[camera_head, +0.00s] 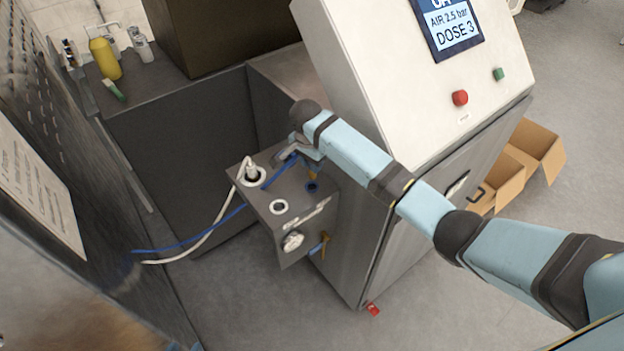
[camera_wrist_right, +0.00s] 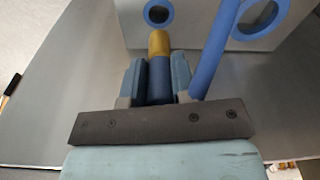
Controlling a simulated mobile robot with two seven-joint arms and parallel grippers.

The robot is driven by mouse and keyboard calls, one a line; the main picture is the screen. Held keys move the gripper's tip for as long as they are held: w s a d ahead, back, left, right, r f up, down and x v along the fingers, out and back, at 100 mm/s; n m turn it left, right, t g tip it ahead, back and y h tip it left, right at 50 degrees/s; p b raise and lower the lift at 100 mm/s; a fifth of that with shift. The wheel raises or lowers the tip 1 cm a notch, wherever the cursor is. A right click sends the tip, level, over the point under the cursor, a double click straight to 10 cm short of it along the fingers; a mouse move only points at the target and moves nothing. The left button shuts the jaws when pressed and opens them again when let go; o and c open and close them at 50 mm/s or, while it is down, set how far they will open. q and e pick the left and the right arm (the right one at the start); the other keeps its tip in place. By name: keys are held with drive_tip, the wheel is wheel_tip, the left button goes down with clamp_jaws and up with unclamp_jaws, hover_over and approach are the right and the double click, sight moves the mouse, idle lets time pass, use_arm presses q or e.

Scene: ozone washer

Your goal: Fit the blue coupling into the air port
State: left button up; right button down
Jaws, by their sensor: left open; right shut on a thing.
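The blue coupling (camera_wrist_right: 160,80) with a brass tip (camera_wrist_right: 159,42) is clamped between the two fingers of my right gripper (camera_wrist_right: 156,76). A blue hose (camera_wrist_right: 215,50) passes beside the right finger. The brass tip points at a blue-ringed port (camera_wrist_right: 158,12) on the grey port box; whether it touches the port I cannot tell. In the head view my right gripper (camera_head: 306,160) is over the port box (camera_head: 262,203), and the brass tip (camera_head: 313,174) shows just above the blue-ringed air port (camera_head: 312,187). My left gripper is out of view.
A white hose plug (camera_head: 252,171) sits in one white-ringed port; another white-ringed port (camera_head: 279,207) is empty. A knob (camera_head: 292,241) and an orange valve lever (camera_head: 319,244) are on the box front. The washer cabinet (camera_head: 400,90) stands close on the right.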

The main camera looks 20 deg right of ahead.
sight(311, 177)
wheel_tip(311, 177, down, 3)
drive_tip(key=shift+f, duration=0.1)
wheel_tip(311, 177, down, 3)
drive_tip(key=shift+f, duration=0.6)
drive_tip(key=shift+f, duration=0.15)
drive_tip(key=c, duration=0.9)
unclamp_jaws()
drive_tip(key=shift+c, duration=0.2)
